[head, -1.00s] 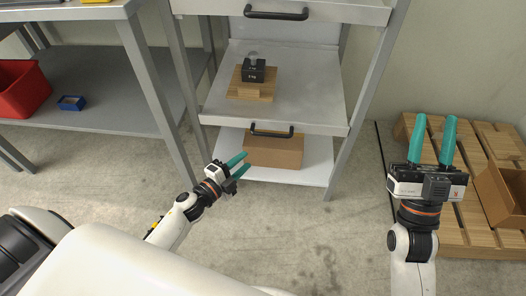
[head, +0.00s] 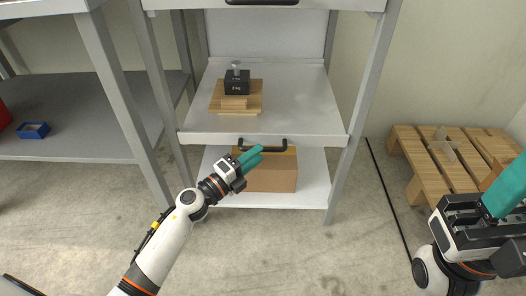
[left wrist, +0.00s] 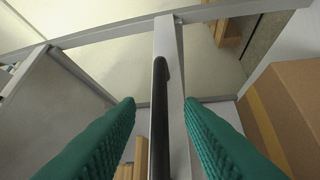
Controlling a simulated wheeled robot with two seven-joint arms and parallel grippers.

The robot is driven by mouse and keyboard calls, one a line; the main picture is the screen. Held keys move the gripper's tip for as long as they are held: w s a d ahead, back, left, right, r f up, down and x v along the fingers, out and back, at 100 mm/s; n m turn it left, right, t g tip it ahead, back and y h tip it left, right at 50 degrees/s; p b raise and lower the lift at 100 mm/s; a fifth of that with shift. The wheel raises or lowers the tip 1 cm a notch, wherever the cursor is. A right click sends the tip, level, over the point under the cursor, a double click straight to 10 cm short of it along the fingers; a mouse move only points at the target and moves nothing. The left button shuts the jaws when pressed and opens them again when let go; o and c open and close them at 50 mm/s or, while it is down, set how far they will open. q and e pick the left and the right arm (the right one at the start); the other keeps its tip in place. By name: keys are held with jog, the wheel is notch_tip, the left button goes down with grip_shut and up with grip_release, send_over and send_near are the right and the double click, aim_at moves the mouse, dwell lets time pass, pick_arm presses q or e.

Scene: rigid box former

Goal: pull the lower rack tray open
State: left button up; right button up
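The lower rack tray (head: 290,108) is a grey sheet with a black bar handle (head: 277,149) on its front edge. Its front lies about level with the rack's front legs. A dark weight (head: 237,83) stands on wooden boards (head: 252,99) on the tray. My left gripper (head: 255,157) is at the handle's left part. In the left wrist view, its green fingers (left wrist: 160,135) are apart, with the handle (left wrist: 160,90) running between them; a gap shows on both sides. My right gripper (head: 505,187) is at the right edge, cut off and away from the rack; its finger gap is hidden.
A cardboard box (head: 270,175) stands on the shelf (head: 314,180) below the tray. Another handle (head: 262,2) is above. A grey table (head: 60,115) with a blue bin (head: 33,130) stands left. A wooden pallet (head: 425,170) lies right. The floor before the rack is clear.

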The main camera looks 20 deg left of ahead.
pick_arm(q)
jog(key=shift+x, duration=1.8)
grip_shut()
